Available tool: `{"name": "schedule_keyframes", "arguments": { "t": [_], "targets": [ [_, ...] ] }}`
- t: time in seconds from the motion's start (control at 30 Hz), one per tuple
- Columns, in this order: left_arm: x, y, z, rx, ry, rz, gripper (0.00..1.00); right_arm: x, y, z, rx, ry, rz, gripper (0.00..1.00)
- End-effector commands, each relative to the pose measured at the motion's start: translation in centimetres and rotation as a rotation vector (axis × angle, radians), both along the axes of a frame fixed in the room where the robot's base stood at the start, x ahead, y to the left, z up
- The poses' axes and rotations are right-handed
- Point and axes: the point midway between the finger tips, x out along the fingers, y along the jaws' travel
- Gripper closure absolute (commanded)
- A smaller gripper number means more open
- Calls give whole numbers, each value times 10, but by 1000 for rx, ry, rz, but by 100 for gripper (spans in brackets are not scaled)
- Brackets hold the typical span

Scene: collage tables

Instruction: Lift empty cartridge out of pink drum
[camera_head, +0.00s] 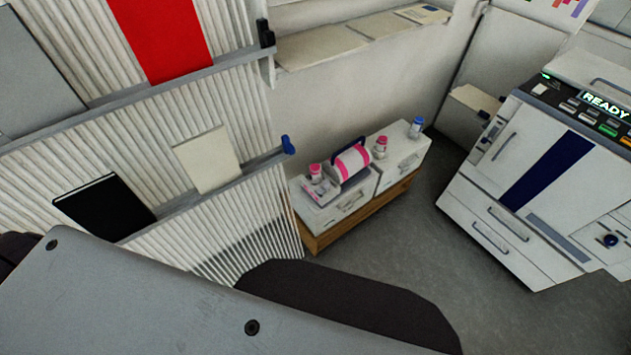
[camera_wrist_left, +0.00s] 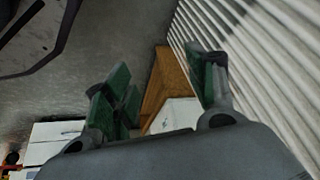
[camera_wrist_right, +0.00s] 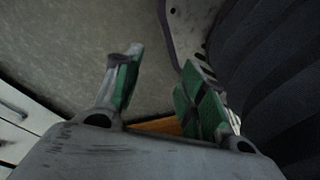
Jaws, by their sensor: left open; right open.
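A pink drum (camera_head: 353,160) with a white band sits in a dark stand on the low white cabinet in the head view. It is small and far off, and I cannot make out a cartridge inside it. My left gripper (camera_wrist_left: 165,95) shows in the left wrist view, its green-padded fingers spread with nothing between them. My right gripper (camera_wrist_right: 158,85) shows in the right wrist view, also open and empty. Neither gripper shows in the head view, and neither is near the drum.
The low white cabinet (camera_head: 326,214) stands on a wooden base and bears pink-capped bottles (camera_head: 380,147) and a blue-capped bottle (camera_head: 416,127). A large printer (camera_head: 540,190) reading READY stands right. A ribbed panel (camera_head: 150,150) is left. Grey floor (camera_head: 400,240) between is clear.

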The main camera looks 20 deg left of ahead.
Motion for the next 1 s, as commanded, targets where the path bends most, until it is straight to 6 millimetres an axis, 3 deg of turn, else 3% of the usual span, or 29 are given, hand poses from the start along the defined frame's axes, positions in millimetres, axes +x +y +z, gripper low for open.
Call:
{"name": "schedule_keyframes", "arguments": {
  "t": [0.43,1.0],
  "targets": [
    [80,-4,6,-24,-164,13,43,39,16,-9,29,-38,-6,59],
    [166,-8,35,-55,-367,25,43,79,36,-4,68,-84,-9,59]
  ]
}}
